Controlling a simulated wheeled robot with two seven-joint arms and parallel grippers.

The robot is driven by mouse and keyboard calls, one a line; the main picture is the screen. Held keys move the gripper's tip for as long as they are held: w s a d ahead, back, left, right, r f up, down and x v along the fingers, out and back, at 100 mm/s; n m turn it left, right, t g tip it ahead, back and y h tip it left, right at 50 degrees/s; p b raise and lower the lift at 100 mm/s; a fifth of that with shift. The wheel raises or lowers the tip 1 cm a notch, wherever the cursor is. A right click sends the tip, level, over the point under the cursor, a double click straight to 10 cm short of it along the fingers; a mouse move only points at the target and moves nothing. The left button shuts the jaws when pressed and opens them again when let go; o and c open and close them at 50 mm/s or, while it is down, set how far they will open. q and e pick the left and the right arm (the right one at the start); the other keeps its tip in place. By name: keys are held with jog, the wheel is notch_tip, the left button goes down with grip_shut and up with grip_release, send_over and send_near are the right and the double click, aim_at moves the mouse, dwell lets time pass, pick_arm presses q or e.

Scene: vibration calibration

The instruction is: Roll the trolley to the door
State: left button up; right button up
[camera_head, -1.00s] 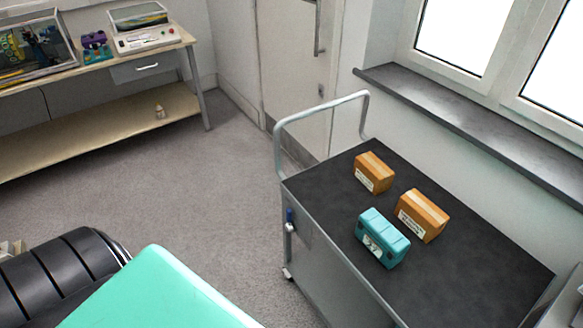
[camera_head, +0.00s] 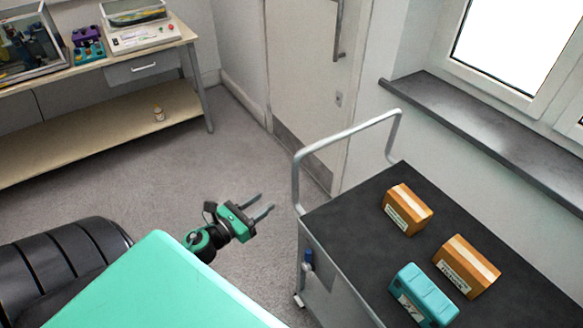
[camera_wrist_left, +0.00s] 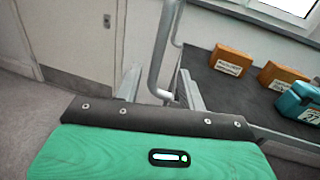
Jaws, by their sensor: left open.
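The trolley (camera_head: 345,215) stands at the right, with a black top and a grey tubular handle (camera_head: 345,140) at its far end. Two orange-brown boxes (camera_head: 407,210) (camera_head: 467,266) and a teal case (camera_head: 424,294) sit on its top. The door (camera_head: 303,80) is beyond the handle and looks shut. My left gripper (camera_head: 264,203) is open and empty, left of the handle and apart from it. In the left wrist view the handle (camera_wrist_left: 164,50) shows beyond the open fingers (camera_wrist_left: 158,88). My right gripper is out of view.
A bench (camera_head: 100,130) with a drawer and instruments stands at the back left. A dark window sill (camera_head: 480,135) runs along the right wall. The floor (camera_head: 180,175) before the door is clear.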

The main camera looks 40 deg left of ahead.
aim_at(295, 177)
pick_arm(q)
jog(key=shift+m, duration=0.3)
jog(key=w+d+p, duration=0.1)
jog(key=w, duration=0.3)
jog(key=w+p, duration=0.1)
jog(key=w, duration=0.4)
jog(key=w+d+r+p, duration=0.1)
jog(key=w+p, duration=0.1)
jog(key=w, duration=0.2)
jog(key=shift+w+d, duration=0.25)
jog(key=shift+d, duration=0.1)
jog(key=shift+f, duration=0.1)
grip_shut()
